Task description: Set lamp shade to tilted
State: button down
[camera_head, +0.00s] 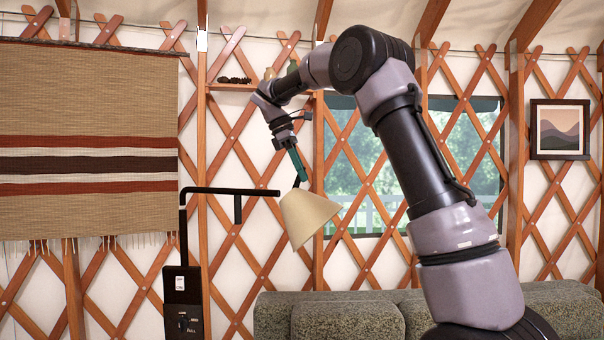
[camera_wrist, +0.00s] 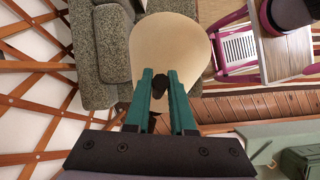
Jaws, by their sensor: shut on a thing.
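The cream lamp shade (camera_head: 307,215) hangs tilted in the head view, its wide opening turned down and to the right. It also shows in the wrist view (camera_wrist: 170,48), just beyond the fingertips. My gripper (camera_head: 298,172) has teal fingers and reaches down to the top of the shade. In the wrist view my gripper (camera_wrist: 160,88) is shut on a small dark knob (camera_wrist: 159,82) at the shade's top. A black bracket arm (camera_head: 235,190) stands just left of the shade; how it joins the shade is hard to see.
A green-grey sofa (camera_head: 345,318) stands below and to the right of the shade. A woven hanging (camera_head: 90,110) covers the lattice wall at left. A small shelf (camera_head: 232,87) with dark items is above. A purple chair (camera_wrist: 238,50) and table show in the wrist view.

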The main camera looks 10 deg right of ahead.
jog(key=shift+r, duration=0.1)
jog(key=c, duration=0.8)
grip_release()
jog(key=shift+o, duration=0.2)
jog(key=shift+a, duration=0.1)
jog(key=s+v, duration=0.1)
jog(key=v, duration=0.9)
jog(key=shift+w+r, duration=0.4)
jog(key=shift+w, duration=0.1)
